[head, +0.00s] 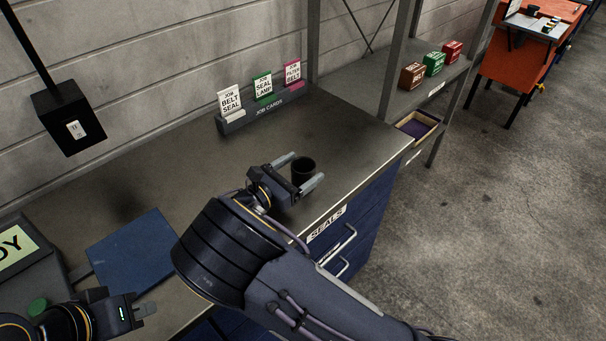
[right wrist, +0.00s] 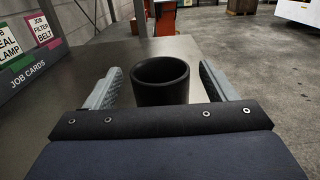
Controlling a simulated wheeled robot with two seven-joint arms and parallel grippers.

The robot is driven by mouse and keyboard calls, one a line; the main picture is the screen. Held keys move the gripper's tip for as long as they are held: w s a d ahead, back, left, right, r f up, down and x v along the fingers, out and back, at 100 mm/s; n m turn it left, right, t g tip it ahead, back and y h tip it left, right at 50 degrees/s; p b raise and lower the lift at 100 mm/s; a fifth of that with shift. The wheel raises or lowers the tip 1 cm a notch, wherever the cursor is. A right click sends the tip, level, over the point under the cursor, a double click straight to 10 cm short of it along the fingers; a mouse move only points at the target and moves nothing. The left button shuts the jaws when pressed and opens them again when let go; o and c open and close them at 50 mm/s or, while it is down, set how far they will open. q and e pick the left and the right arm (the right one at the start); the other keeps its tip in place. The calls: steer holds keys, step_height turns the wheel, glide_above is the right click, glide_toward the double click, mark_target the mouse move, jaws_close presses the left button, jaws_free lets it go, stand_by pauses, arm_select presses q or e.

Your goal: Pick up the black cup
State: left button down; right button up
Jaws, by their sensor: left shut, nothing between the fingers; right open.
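The black cup (head: 304,169) stands upright on the grey bench top (head: 345,130), near its front edge. My right gripper (head: 304,172) is open, with its two fingers on either side of the cup. In the right wrist view the cup (right wrist: 160,82) sits between the fingertips with a gap on both sides, and its open rim faces up. The cup's lower part is hidden behind the gripper body there. My left gripper (head: 148,308) is shut and empty at the lower left, away from the cup.
A job card holder (head: 264,108) with three cards stands at the back of the bench. A blue mat (head: 130,252) lies to the left. A wooden tray (head: 417,126) and a shelf with three small boxes (head: 434,64) are at the right. The bench around the cup is clear.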

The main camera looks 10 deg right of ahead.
mark_target(310, 162)
steer(key=shift+x, duration=1.5)
steer(key=c, duration=1.1)
steer(key=shift+c, duration=0.3)
steer(key=shift+r, duration=0.15)
